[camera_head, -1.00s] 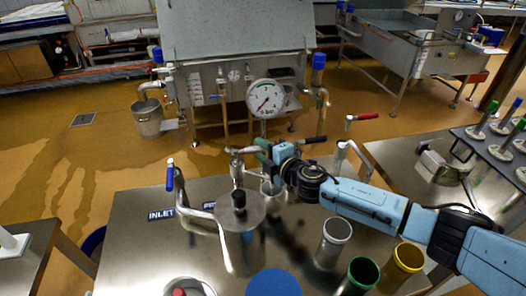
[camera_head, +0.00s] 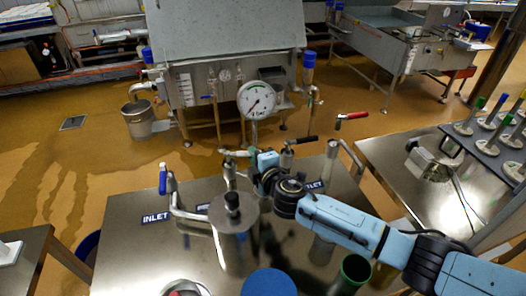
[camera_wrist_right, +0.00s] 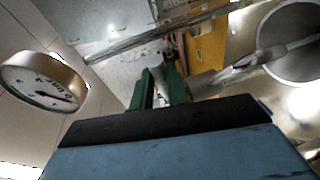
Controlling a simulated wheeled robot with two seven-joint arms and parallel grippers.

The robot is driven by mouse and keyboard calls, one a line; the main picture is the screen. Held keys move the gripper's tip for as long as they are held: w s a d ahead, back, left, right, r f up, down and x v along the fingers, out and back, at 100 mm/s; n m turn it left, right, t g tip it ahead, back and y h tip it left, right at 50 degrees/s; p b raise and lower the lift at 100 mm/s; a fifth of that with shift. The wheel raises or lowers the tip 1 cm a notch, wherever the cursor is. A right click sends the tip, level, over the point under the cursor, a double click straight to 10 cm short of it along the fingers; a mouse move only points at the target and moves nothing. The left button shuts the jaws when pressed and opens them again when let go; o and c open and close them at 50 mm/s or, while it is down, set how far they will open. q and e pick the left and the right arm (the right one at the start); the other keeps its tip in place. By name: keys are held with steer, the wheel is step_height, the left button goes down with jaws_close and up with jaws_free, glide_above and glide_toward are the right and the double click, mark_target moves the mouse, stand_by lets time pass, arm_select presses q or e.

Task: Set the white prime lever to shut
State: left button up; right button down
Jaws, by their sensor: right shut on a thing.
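My right gripper (camera_head: 253,158) is over the steel table, behind the steel pot. It is shut on the end of a pale lever (camera_head: 232,153), which looks like the white prime lever. The lever lies about level and points left from my fingers, above a short upright pipe. In the right wrist view my green fingers (camera_wrist_right: 160,88) close around a pale grey-white piece (camera_wrist_right: 157,66). My fingers hide part of the lever, so its exact setting is hard to tell. My left gripper is not in view.
A round dial gauge (camera_head: 257,100) stands just behind the gripper. A blue lever (camera_head: 163,179), a black lever (camera_head: 301,140) and a red lever (camera_head: 352,116) stand around. The steel pot (camera_head: 234,232) is in front. A green-rimmed cup (camera_head: 355,270) stands below my forearm.

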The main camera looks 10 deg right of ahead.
steer(key=shift+s+h, duration=0.15)
steer(key=shift+h, duration=0.25)
steer(key=c, duration=1.4)
jaws_free()
steer(key=shift+o, duration=0.2)
steer(key=p+v, duration=0.1)
steer(key=v, duration=1.2)
steer(key=shift+s, duration=0.2)
steer(key=shift+d, duration=0.1)
